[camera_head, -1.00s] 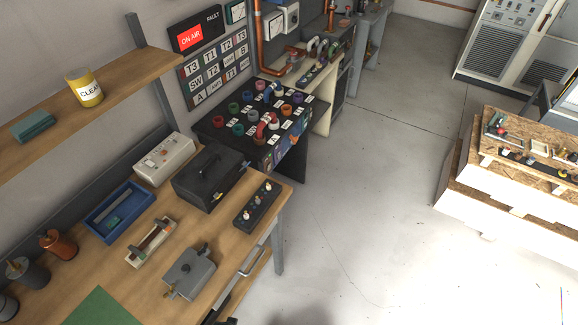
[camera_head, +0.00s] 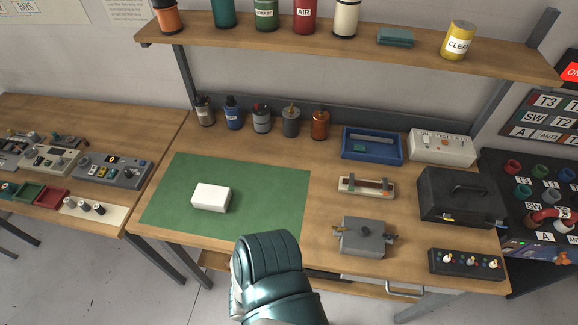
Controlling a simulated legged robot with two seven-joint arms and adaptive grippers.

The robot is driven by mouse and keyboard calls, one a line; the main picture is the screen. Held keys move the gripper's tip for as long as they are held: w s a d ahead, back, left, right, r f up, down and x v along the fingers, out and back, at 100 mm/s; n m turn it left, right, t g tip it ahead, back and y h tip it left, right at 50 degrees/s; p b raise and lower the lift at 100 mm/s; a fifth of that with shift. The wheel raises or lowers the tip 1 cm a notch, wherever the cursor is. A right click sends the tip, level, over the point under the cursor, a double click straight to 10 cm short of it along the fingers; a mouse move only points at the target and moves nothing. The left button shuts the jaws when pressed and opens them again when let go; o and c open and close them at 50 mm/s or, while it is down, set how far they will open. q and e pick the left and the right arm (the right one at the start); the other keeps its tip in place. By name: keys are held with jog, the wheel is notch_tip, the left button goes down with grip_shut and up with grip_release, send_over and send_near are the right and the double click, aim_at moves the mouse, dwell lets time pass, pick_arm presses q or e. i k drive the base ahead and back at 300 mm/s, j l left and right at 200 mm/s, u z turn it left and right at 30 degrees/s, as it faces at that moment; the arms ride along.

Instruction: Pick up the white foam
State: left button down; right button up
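The white foam (camera_head: 211,198) is a small white block. It lies flat on the green mat (camera_head: 270,190) on the wooden workbench, left of the middle of the view. Nothing covers it or touches it from above. A teal, shiny part of my own arm rises at the bottom centre, in front of the bench edge and to the lower right of the foam. I cannot tell which arm it belongs to. No gripper fingers show, so neither gripper is in view.
Behind the mat stand several small pots, including a copper one (camera_head: 320,124). To the right are a blue tray (camera_head: 372,146), a grey metal box (camera_head: 362,238), a black case (camera_head: 461,197) and a switch strip (camera_head: 466,264). A shelf (camera_head: 390,47) overhangs the back. Bare mat surrounds the foam.

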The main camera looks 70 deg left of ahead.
aim_at(208, 197)
jog(key=u, duration=3.3)
